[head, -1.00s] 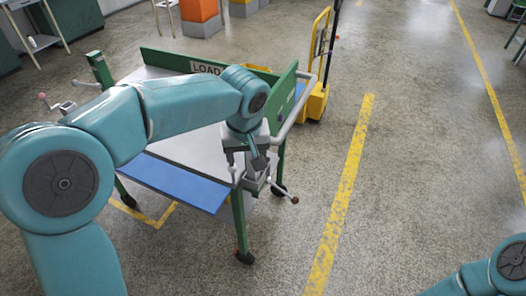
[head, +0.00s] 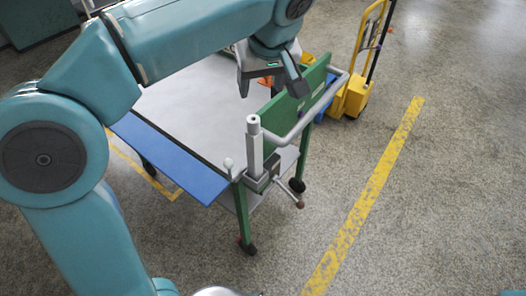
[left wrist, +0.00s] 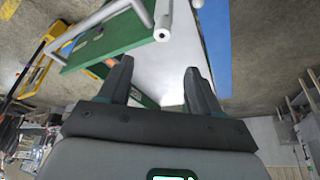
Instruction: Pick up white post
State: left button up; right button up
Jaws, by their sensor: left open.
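A pale grey-white post (head: 254,146) stands upright in a clamp at the near right corner of a green-framed cart in the head view. Its round top with a dark hole is uncovered. My left gripper (head: 270,84) is open and empty, above and beyond the post in the picture, apart from it. In the left wrist view the two dark fingers (left wrist: 158,68) are spread, and the post (left wrist: 163,22) shows past them, its round end facing the camera. My right gripper is not in view.
The cart has a grey top (head: 190,105), a blue front strip (head: 165,155), a green side panel (head: 300,95) and a curved grey handle (head: 325,103). A yellow hand truck (head: 362,70) stands behind it. The floor to the right is clear.

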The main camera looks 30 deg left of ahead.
pick_arm(q)
send_over(253, 120)
jog(key=s+d, duration=0.2)
notch_tip(253, 120, down, 10)
jog(key=shift+a+r+b, duration=0.1)
jog(key=shift+b, duration=0.2)
jog(key=x, duration=0.5)
jog(key=shift+w+f+p, duration=0.1)
jog(key=shift+f+p, duration=0.2)
jog(key=shift+p, duration=0.05)
grip_shut()
